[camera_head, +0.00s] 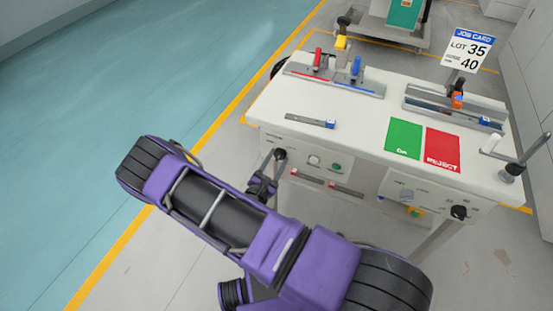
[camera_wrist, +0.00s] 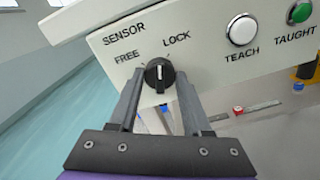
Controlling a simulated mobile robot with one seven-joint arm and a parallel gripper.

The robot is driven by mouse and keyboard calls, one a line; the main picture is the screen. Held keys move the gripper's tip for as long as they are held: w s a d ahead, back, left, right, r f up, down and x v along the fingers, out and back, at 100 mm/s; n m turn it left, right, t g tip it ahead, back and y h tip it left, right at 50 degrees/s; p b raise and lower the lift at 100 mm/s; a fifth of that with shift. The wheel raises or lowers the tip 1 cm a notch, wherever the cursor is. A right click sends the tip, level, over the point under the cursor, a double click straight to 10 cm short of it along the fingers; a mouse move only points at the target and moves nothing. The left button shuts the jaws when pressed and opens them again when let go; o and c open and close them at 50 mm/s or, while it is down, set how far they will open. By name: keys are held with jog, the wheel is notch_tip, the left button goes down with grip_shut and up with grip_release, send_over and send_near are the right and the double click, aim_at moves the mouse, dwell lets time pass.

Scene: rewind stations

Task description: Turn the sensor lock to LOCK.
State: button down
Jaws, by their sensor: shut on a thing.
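The sensor lock is a round black knob (camera_wrist: 159,75) with a white pointer mark, on the white front panel under the word SENSOR. FREE is printed to its upper left and LOCK to its upper right. The pointer stands about upright in the wrist view, between the two words; I cannot tell its exact setting. My gripper (camera_wrist: 159,84) is shut on the knob, one grey finger on each side. In the head view my gripper (camera_head: 270,164) reaches the left end of the bench front, and the knob (camera_head: 281,153) shows only partly at the fingertips.
Right of the knob are the white TEACH button (camera_wrist: 242,31) and green TAUGHT button (camera_wrist: 299,12). The white bench (camera_head: 375,115) carries rails with red and blue levers, green and red pads, and a job card (camera_head: 467,50). Open floor lies to the left.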

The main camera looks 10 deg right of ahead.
jog(key=m, duration=0.5)
jog(key=shift+p, duration=0.3)
dwell(0.4)
jog(key=shift+c, duration=1.7)
grip_release()
jog(key=v, duration=1.7)
jog(key=shift+s+a+p, duration=0.15)
jog(key=shift+s+p, duration=0.05)
jog(key=shift+p, duration=0.1)
